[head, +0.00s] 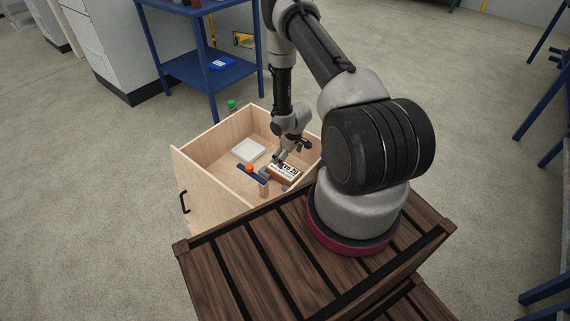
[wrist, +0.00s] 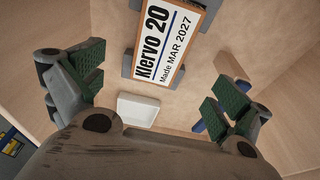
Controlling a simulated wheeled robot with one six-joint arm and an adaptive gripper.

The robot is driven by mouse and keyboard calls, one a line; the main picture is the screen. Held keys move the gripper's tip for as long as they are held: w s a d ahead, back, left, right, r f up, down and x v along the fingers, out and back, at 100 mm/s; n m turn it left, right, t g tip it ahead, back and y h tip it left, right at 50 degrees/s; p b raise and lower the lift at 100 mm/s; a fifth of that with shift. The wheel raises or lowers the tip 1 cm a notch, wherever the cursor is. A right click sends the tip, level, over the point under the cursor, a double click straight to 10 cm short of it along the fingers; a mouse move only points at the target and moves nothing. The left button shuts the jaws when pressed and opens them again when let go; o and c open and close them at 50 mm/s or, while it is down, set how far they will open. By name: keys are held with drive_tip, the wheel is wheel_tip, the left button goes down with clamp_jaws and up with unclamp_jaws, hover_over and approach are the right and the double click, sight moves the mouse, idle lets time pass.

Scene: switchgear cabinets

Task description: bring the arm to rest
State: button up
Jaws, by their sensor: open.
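My gripper (wrist: 158,95) is open in the wrist view, with its green-padded fingers wide apart and nothing between them touching. In the head view my gripper (head: 282,158) reaches down into an open light-wood drawer (head: 215,180). A box labelled "Klervo 20, Made MAR 2027" (wrist: 168,40) lies beyond the fingertips, apart from them. The box also shows in the head view (head: 286,170), just below my gripper.
A green-capped item (head: 232,104) shows by the far wall. A blue shelf table (head: 215,75) and grey cabinets (head: 110,45) stand behind. Drawer walls surround my gripper.

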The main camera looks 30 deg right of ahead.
drive_tip(key=shift+s+r, duration=0.15)
drive_tip(key=shift+r, duration=0.55)
